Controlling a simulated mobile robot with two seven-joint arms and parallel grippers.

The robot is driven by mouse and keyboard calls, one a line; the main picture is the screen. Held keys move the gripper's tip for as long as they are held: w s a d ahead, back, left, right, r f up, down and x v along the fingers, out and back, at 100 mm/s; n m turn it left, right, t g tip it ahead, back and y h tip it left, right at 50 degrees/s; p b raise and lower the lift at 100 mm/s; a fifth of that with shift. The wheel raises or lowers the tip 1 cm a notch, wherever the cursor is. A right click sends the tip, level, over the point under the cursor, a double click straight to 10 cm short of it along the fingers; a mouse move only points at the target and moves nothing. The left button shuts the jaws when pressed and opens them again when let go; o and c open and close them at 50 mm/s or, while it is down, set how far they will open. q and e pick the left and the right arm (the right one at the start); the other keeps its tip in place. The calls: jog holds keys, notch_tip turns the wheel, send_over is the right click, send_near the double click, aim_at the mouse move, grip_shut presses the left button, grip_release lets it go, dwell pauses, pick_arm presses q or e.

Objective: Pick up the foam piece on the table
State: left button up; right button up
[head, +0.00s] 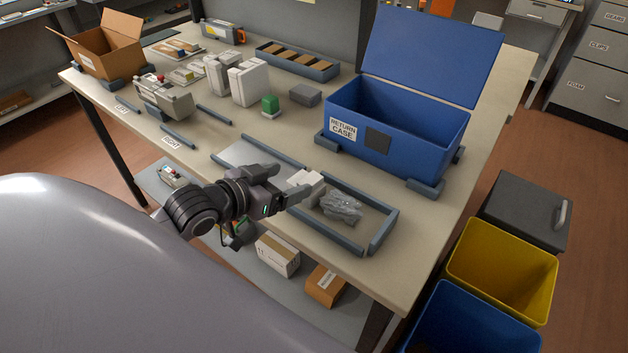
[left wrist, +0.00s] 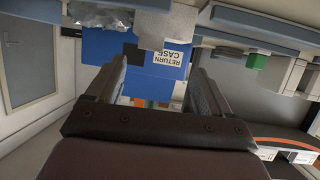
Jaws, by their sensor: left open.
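A white foam piece (head: 306,184), block-shaped, lies in the low grey-railed area at the table's front edge. In the left wrist view, which is upside down, a pale block (left wrist: 165,27) that looks like it hangs at the top, beyond the fingers. My left gripper (head: 287,183) is open and just left of the foam, its fingers pointing toward it. In the left wrist view its two fingers (left wrist: 160,68) stand apart with nothing between them. In the head view the fingers hide part of the foam's near side. My right gripper is not in view.
A crumpled grey clear bag (head: 341,207) lies right beside the foam. Grey rails (head: 383,231) border this area. The open blue return case (head: 405,128) stands behind. A green-topped block (head: 270,105) and white cartridges (head: 247,84) stand farther left.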

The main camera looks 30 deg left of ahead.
aim_at(308, 176)
pick_arm(q)
jog(key=shift+x, duration=3.1)
jog(key=shift+s+d+f, duration=0.1)
jog(key=shift+d+f, duration=0.05)
jog(key=c, duration=0.7)
